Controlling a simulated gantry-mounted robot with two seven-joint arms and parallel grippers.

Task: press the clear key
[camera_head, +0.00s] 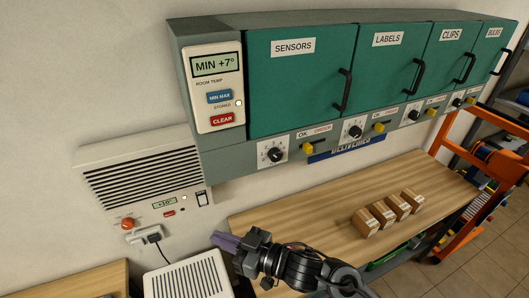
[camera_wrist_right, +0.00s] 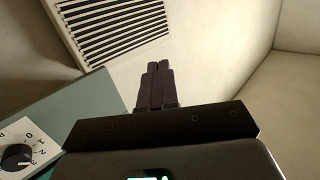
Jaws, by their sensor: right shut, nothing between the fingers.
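The red CLEAR key (camera_head: 222,119) is on the cream thermometer panel (camera_head: 230,136) at the left end of the green wall cabinet. Above it are a blue MIN MAX key (camera_head: 219,96) and a display (camera_head: 217,65) reading MIN +7°. A small light (camera_head: 239,103) beside the word STORED looks lit. My right gripper (camera_head: 222,241) is shut and empty, well below the panel and apart from it, pointing left. In the right wrist view its closed fingers (camera_wrist_right: 157,85) point toward a slatted vent (camera_wrist_right: 115,30); the CLEAR key is not in that view. My left gripper is not in view.
A wall heater unit (camera_head: 145,170) with switches hangs below left of the panel. Cabinet knobs (camera_head: 273,154) line the lower edge. A wooden bench (camera_head: 310,220) holds several small boxes (camera_head: 383,214). An orange rack (camera_head: 470,160) stands at right. Bare wall is left of the panel.

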